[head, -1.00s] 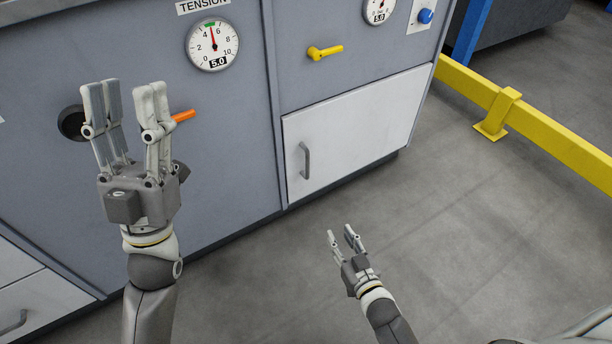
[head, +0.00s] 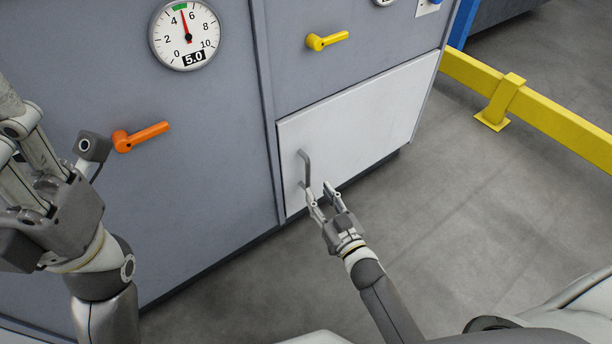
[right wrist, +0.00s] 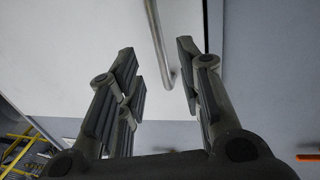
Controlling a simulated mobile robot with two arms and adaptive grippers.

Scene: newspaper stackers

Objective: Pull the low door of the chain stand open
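The low door (head: 360,122) is a white panel at the bottom of the grey cabinet, and it looks shut. Its grey bar handle (head: 306,169) stands upright near the door's left edge. My right gripper (head: 320,194) is open at the lower end of the handle. In the right wrist view the handle (right wrist: 160,45) comes down between the two spread fingers (right wrist: 157,75) of the gripper, and I see no finger closed on it. The door (right wrist: 70,55) fills much of that view. My left gripper (head: 22,150) is at the left edge of the head view, partly cut off, with its fingertips not clear.
An orange lever (head: 142,136) and a tension dial (head: 185,34) are on the left cabinet panel. A yellow lever (head: 327,40) sits above the door. A yellow rail (head: 540,112) stands at the right. The grey floor (head: 470,210) before the door is clear.

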